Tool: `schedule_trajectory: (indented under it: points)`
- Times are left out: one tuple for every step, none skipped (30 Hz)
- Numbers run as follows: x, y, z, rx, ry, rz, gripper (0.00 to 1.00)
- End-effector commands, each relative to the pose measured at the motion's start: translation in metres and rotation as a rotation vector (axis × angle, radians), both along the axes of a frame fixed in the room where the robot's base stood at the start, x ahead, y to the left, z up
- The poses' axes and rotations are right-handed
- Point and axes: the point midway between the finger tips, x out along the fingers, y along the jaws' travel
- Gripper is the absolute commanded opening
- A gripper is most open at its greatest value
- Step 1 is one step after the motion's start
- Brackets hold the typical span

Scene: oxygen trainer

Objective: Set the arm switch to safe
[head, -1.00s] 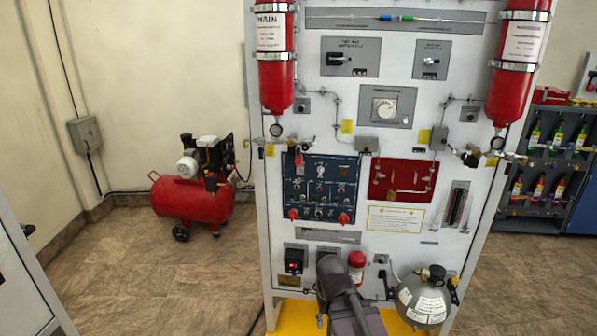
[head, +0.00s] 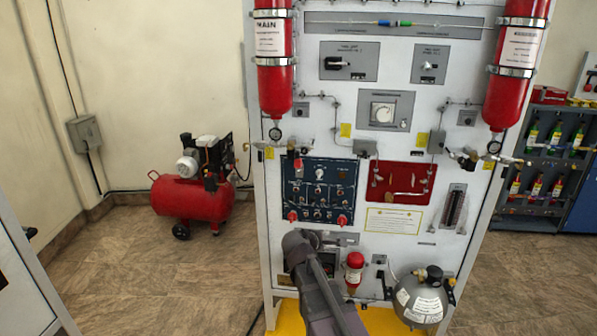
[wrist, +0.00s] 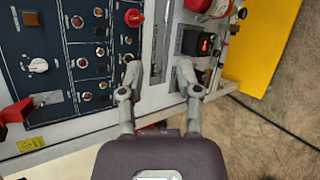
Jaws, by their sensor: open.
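The arm switch cannot be singled out, as labels are too small to read. Several switches and knobs fill the blue panel (head: 320,172), also large in the wrist view (wrist: 70,62). There a white knob (wrist: 38,65) and a red knob (wrist: 134,17) show on it. My gripper (wrist: 157,70) is open and empty, with one finger over the blue panel's edge and the other near a black unit with a red light (wrist: 205,43). A grey strip (wrist: 160,45) shows between the fingers. In the head view my gripper (head: 298,238) is just below the blue panel; its fingertips are hard to make out.
Red cylinders (head: 274,52) (head: 518,65) flank the white board. A red-capped cylinder (head: 354,270) and a grey sphere (head: 420,298) sit low, right of my arm. A yellow base (head: 385,322) lies below. A red compressor (head: 192,200) stands left on open floor.

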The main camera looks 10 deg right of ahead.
Motion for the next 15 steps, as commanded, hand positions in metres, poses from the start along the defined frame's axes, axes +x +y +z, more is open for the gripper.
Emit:
schedule_trajectory:
  points:
    - [0.018,0.006,0.015,-0.095,0.001,0.068,0.44]
    - [0.027,0.01,0.023,-0.157,0.005,0.112,0.44]
    - [0.037,0.016,0.033,-0.244,0.01,0.168,0.44]
    - [0.046,0.021,0.041,-0.308,0.014,0.209,0.44]
    - [0.053,0.026,0.049,-0.373,0.019,0.249,0.44]
    - [0.063,0.033,0.059,-0.46,0.028,0.3,0.44]
    - [0.07,0.039,0.066,-0.524,0.034,0.336,0.44]
    - [0.076,0.045,0.072,-0.586,0.04,0.37,0.44]
    - [0.084,0.053,0.08,-0.664,0.05,0.412,0.44]
    - [0.09,0.059,0.086,-0.721,0.056,0.441,0.44]
    - [0.094,0.065,0.091,-0.774,0.064,0.467,0.44]
    - [0.1,0.072,0.097,-0.839,0.074,0.498,0.44]
    - [0.104,0.077,0.101,-0.882,0.079,0.519,0.44]
    - [0.107,0.081,0.104,-0.923,0.086,0.538,0.44]
    - [0.11,0.087,0.108,-0.969,0.093,0.558,0.44]
